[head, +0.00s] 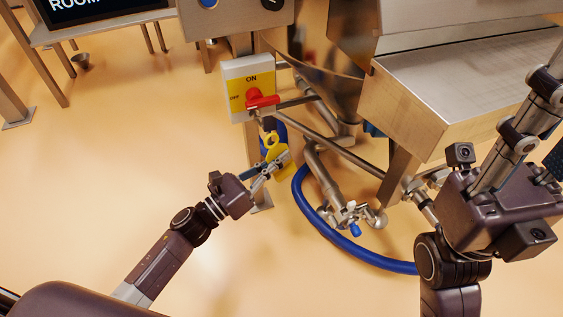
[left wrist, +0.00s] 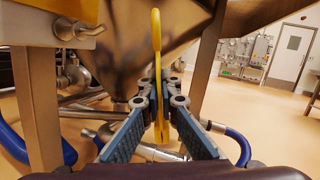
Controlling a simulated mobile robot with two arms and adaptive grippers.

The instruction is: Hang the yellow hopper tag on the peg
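The yellow hopper tag (head: 279,161) is held in my left gripper (head: 273,171), below the ON/OFF switch box. In the left wrist view the tag (left wrist: 157,60) stands upright, edge-on, between the blue-padded fingers of my left gripper (left wrist: 159,92), which are closed on it. A short metal rod with a round end (left wrist: 80,30), possibly the peg, sticks out at upper left in the left wrist view, apart from the tag. I cannot clearly make out the peg in the head view. My right gripper (head: 535,130) is at the right edge, partly cut off; its opening is unclear.
The switch box (head: 249,88) with a red handle (head: 262,101) is on a post just above the tag. Steel pipes (head: 318,170) and a blue hose (head: 330,232) lie to the right. A steel hopper platform (head: 450,85) stands beyond.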

